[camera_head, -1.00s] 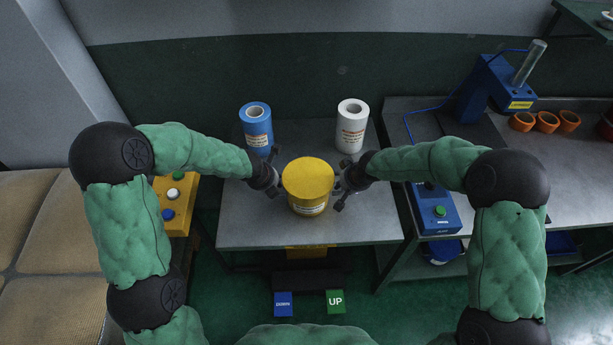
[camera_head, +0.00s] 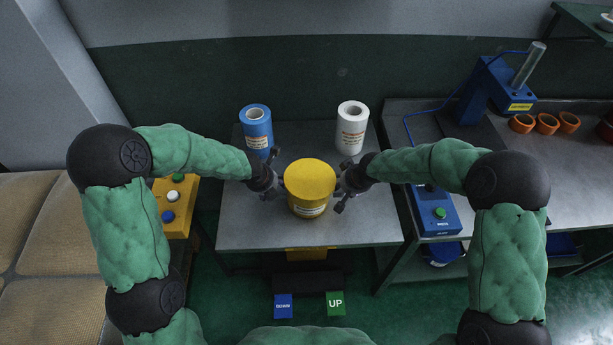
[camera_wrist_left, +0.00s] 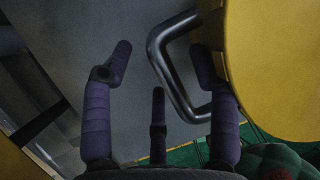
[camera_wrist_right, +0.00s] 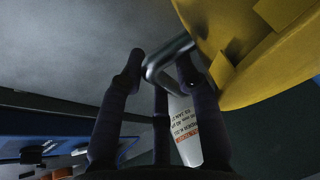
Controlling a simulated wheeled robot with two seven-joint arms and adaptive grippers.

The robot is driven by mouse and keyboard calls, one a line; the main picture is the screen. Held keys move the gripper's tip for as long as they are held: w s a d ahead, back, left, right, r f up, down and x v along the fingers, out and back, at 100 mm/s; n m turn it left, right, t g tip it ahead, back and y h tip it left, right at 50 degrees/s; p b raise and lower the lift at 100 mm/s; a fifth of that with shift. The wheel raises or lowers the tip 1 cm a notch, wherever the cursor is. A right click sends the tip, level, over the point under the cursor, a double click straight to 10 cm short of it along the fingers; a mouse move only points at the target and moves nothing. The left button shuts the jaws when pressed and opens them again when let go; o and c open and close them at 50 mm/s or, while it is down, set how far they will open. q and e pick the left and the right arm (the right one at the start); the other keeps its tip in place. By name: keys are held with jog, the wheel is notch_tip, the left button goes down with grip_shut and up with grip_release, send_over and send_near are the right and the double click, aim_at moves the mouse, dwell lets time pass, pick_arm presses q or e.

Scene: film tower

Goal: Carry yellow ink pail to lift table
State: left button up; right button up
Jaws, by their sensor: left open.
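The yellow ink pail (camera_head: 310,182) is upright at the middle of the grey table (camera_head: 240,228), between my grippers. I cannot tell whether its base touches the top. My left gripper (camera_head: 273,172) is open at its left side; in the left wrist view the fingers (camera_wrist_left: 162,58) are spread wide, with a metal side handle (camera_wrist_left: 165,60) between them, close to the right finger. My right gripper (camera_head: 343,184) is at the pail's right side; in the right wrist view its fingers (camera_wrist_right: 160,66) are around the other handle (camera_wrist_right: 165,60). Whether they clamp it is unclear.
A blue roll (camera_head: 256,128) and a white roll (camera_head: 351,128) stand behind the pail. DOWN (camera_head: 283,306) and UP (camera_head: 335,304) pedals are below the table. A yellow button box (camera_head: 176,205) is at left. A right bench (camera_head: 515,200) holds a blue press (camera_head: 490,90) and orange rings (camera_head: 546,122).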

jog(key=shift+a, duration=0.2)
pick_arm(q)
jog(key=v, duration=0.7)
jog(key=shift+r, duration=0.4)
pick_arm(e)
jog(key=shift+d, duration=0.1)
pick_arm(q)
jog(key=shift+s+a, duration=0.1)
pick_arm(e)
jog(key=o, duration=0.7)
jog(key=shift+o, duration=0.2)
jog(key=shift+r, duration=0.1)
jog(key=v, duration=1.1)
jog(key=shift+s+r, duration=0.2)
jog(key=shift+s, duration=0.15)
jog(key=shift+d, duration=0.1)
pick_arm(q)
jog(key=shift+s+f, duration=0.1)
